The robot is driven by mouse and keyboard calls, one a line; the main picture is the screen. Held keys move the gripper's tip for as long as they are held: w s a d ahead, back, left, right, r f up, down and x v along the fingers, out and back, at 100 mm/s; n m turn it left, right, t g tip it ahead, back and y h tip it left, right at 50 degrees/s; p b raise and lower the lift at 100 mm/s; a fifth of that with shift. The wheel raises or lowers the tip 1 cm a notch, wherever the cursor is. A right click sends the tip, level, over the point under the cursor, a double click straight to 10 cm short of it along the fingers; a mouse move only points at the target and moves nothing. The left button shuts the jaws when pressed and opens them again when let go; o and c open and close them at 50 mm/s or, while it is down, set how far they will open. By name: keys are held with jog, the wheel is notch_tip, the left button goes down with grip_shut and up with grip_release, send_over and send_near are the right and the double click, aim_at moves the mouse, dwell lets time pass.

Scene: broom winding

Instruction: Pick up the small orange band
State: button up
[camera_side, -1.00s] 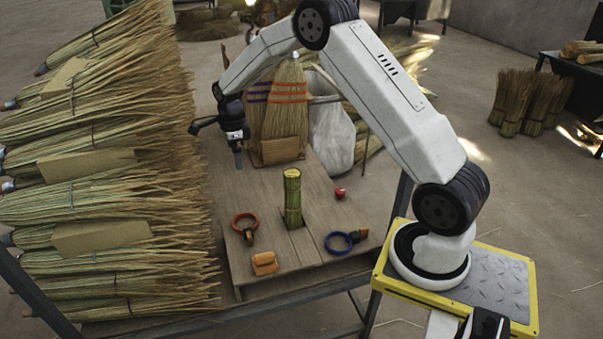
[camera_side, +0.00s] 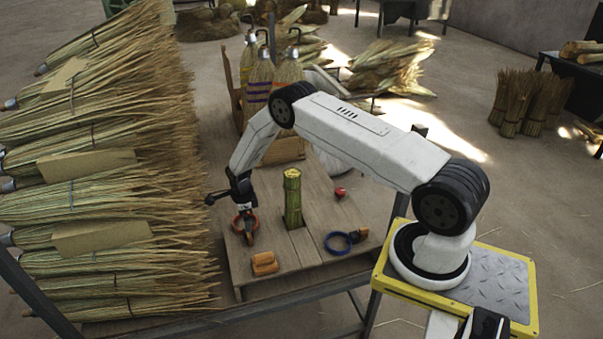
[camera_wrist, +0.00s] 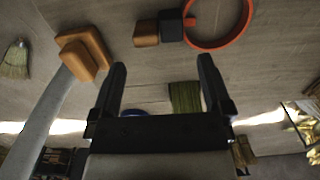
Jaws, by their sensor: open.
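The orange band (camera_side: 234,224) is a thin ring lying flat on the wooden board, with a dark and brown clip at its near side. It shows at the upper right of the wrist view (camera_wrist: 213,47), its clip (camera_wrist: 170,25) to its left. My gripper (camera_side: 245,217) points down over the band in the side view and partly covers it. In the wrist view my gripper (camera_wrist: 162,65) has its two black fingers spread with nothing between them. The band lies beyond the right fingertip there. The height gap above the board is hard to judge.
An upright straw bundle (camera_side: 292,200) stands right of the band. A tan block (camera_side: 264,263) lies in front, a blue ring (camera_side: 338,242) at right, and a small red item (camera_side: 340,192) behind it. Broom straw (camera_side: 110,190) is piled left.

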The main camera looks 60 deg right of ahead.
aim_at(249, 234)
jog(key=shift+f, duration=0.2)
jog(key=shift+f, duration=1.25)
jog(key=shift+f, duration=2.6)
jog(key=c, duration=1)
jog(key=shift+o, duration=0.2)
